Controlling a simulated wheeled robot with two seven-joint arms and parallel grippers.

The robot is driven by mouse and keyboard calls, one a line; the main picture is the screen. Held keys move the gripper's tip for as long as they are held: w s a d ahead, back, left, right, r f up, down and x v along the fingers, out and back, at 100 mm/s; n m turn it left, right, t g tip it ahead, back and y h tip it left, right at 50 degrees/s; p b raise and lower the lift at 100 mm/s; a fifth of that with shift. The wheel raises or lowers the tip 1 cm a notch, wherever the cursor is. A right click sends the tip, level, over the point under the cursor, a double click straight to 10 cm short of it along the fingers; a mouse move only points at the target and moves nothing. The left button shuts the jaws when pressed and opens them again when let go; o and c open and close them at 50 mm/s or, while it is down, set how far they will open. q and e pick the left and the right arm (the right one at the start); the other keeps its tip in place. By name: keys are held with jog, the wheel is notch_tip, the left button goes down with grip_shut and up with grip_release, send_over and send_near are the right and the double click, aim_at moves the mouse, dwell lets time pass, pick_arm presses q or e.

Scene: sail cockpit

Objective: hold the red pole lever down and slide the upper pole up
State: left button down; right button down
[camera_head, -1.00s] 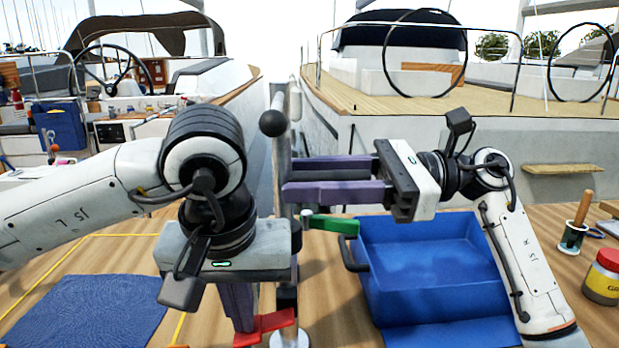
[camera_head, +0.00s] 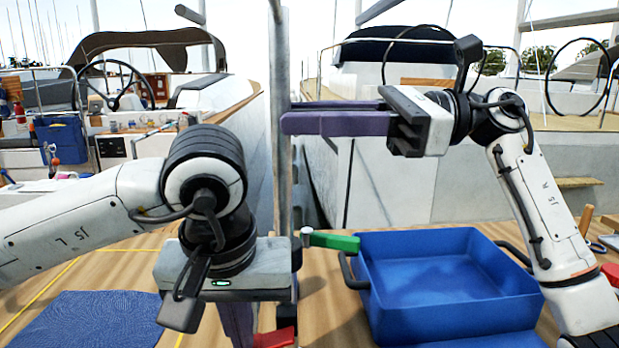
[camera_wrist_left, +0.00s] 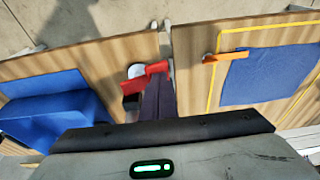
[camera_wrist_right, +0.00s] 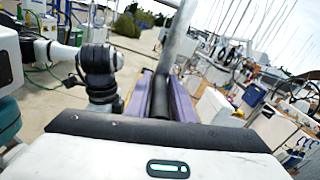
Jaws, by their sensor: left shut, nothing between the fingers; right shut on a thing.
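The upper pole (camera_head: 280,55) is grey and upright, and its top runs out of the head view. My right gripper (camera_head: 290,120) is shut on it, reaching in level from the right; the grip also shows in the right wrist view (camera_wrist_right: 160,92). The red lever (camera_head: 276,338) is low at the pole's foot, partly cut off in the head view. It shows better in the left wrist view (camera_wrist_left: 146,78). My left gripper (camera_head: 240,325) points down, shut and empty, with its fingertips at the red lever; exact contact is hard to tell.
A green lever (camera_head: 335,241) sticks out right of the pole. A blue tray (camera_head: 520,308) stands on the wooden table right of it. A blue mat (camera_head: 100,320) lies at the left. Boats stand behind.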

notch_tip(320, 180, up, 7)
jog(key=shift+d, duration=0.1)
dwell(0.3)
jog(key=c, duration=1.6)
grip_release()
jog(key=shift+c, duration=0.2)
jog(key=shift+f, duration=0.1)
jog(key=shift+d+f, duration=0.1)
jog(key=shift+d, duration=0.1)
jog(key=d, duration=1.1)
jog(key=shift+d, duration=0.25)
